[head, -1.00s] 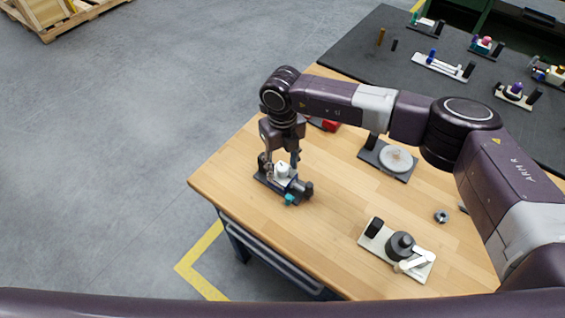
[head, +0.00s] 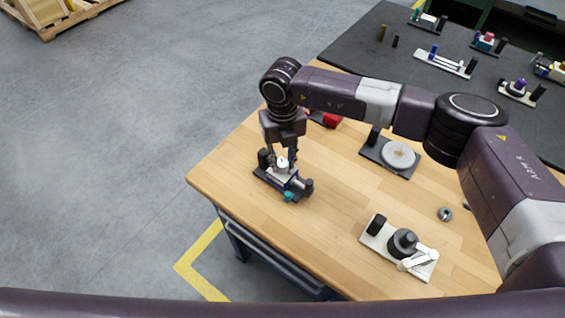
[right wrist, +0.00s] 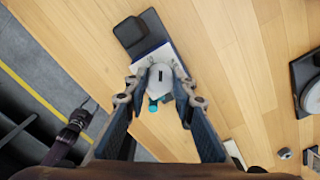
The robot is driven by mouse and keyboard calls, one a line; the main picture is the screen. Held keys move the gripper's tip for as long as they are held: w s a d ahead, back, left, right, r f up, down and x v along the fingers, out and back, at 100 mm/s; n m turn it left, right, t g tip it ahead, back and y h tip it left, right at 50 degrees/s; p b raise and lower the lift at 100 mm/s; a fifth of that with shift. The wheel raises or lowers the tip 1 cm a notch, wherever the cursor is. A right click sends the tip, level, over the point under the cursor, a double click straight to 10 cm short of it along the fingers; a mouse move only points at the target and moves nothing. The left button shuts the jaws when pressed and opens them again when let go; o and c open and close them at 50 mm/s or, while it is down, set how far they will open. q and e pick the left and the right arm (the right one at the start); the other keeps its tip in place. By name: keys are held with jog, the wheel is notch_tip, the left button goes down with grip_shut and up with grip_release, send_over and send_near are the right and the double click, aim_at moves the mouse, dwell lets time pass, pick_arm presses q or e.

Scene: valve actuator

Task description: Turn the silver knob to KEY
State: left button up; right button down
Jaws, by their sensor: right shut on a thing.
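The valve actuator unit (head: 290,186) sits near the left edge of the wooden table, on a dark base with a teal part (head: 288,197) at its front. Its silver knob (right wrist: 160,76) looks pale, with a short dark mark on top, in the right wrist view. My right gripper (head: 283,158) points down over the unit, its two fingers on either side of the knob and shut on it. The fingers partly hide the knob in the head view. No KEY label is readable.
A unit with a round grey disc (head: 398,155) and a pale-based unit with a dark knob (head: 403,243) stand to the right. A small metal ring (head: 444,214) lies between them. A red object (head: 331,120) is behind my arm. The table's middle is clear.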

aim_at(283, 163)
jog(key=shift+f+m+b, duration=0.2)
jog(key=shift+m+b, duration=0.55)
jog(key=shift+m, duration=0.15)
jog(key=shift+r+m+b, duration=0.2)
jog(key=shift+m+b, duration=0.15)
jog(key=shift+m, duration=0.25)
pick_arm(q)
notch_tip(283, 163, down, 3)
jog(key=shift+w+r, duration=0.1)
pick_arm(e)
jog(key=c, duration=1.6)
grip_release()
notch_tip(283, 163, up, 12)
jog(key=shift+r, duration=0.1)
pick_arm(q)
jog(key=shift+o, duration=0.2)
